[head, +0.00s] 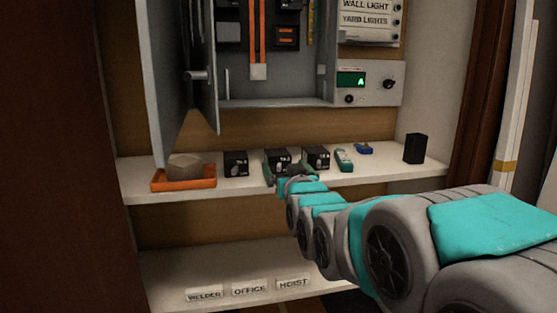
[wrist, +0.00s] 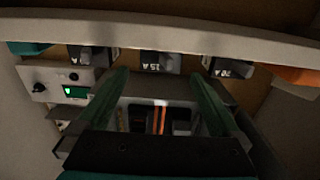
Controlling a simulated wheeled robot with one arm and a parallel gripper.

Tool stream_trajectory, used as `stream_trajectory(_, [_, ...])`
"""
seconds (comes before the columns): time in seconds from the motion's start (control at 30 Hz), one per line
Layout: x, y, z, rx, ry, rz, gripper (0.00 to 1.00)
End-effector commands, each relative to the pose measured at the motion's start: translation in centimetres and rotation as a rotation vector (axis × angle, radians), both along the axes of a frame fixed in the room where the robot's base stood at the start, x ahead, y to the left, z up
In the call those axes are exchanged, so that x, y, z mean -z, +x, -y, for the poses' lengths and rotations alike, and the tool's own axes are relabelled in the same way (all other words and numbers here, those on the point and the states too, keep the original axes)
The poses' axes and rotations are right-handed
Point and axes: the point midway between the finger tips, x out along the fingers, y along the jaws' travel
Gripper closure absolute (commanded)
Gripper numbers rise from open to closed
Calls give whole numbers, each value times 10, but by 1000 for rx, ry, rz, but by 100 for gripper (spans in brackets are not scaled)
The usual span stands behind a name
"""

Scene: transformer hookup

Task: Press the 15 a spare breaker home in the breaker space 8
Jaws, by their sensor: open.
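The 15 A spare breaker (wrist: 160,62) is a black block with a white "15 A" label, on the shelf in the wrist view. It is the middle of three black breakers in the head view (head: 277,157). My gripper (head: 284,168) is open, its green fingers spread to either side of this breaker in the picture. In the wrist view my gripper (wrist: 163,76) has nothing between its fingers; I cannot tell if they touch the breaker. The open panel (head: 275,101) is above the shelf, with black breakers and orange bars inside. Space 8 cannot be made out.
The 20 A breaker (head: 236,163) and another black breaker (head: 316,157) flank the middle one on the shelf (head: 220,190). An orange tray (head: 183,185) holds a grey block. The panel door (head: 203,75) hangs open at left. A black box (head: 414,148) stands at right.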

Motion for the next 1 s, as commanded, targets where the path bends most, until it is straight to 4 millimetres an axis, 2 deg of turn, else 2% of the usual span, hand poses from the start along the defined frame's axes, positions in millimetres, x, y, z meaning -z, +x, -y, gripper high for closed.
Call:
stream_trajectory(0.2, [0,19,-5,1,0,-1,0])
stream_trajectory(0.43, [-3,30,-8,1,-1,-2,0])
stream_trajectory(0.77, [-10,67,-20,1,1,1,0])
stream_trajectory(1.0, [-10,71,-21,0,1,0,0])
